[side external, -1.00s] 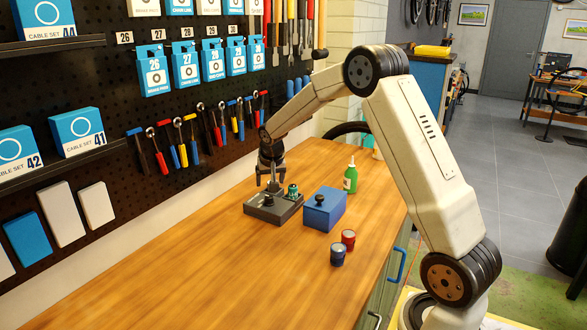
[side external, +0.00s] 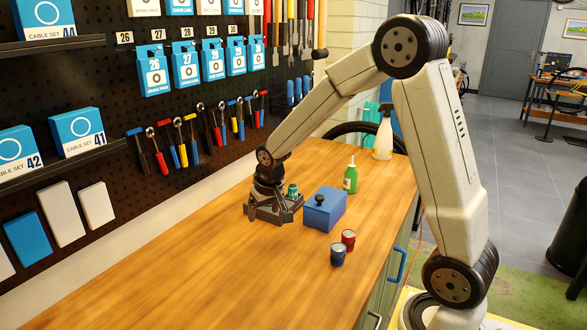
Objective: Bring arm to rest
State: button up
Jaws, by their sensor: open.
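My gripper (side external: 264,215) hangs low over the wooden workbench, pointing down at the dark grey block (side external: 287,214). Its fingers are spread open with nothing seen between them. It covers much of the block, and I cannot tell whether it touches it. A green knob-like piece (side external: 292,191) shows on the right part of the block, beside the gripper. My arm reaches in from the right, bent high at the elbow.
A blue box with a black knob (side external: 325,209) stands right of the block. A red can (side external: 348,239), a blue can (side external: 338,254), a green bottle (side external: 350,178) and a spray bottle (side external: 384,138) stand on the bench (side external: 190,270). The pegboard wall rises behind; the front left bench is clear.

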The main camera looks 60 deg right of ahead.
jog(key=s+a+f+n+y, duration=0.1)
jog(key=s+a+n, duration=0.3)
jog(key=s+a, duration=0.7)
jog(key=shift+s+f+n+g+y, duration=0.35)
jog(key=shift+s+f, duration=0.45)
jog(key=shift+s, duration=1)
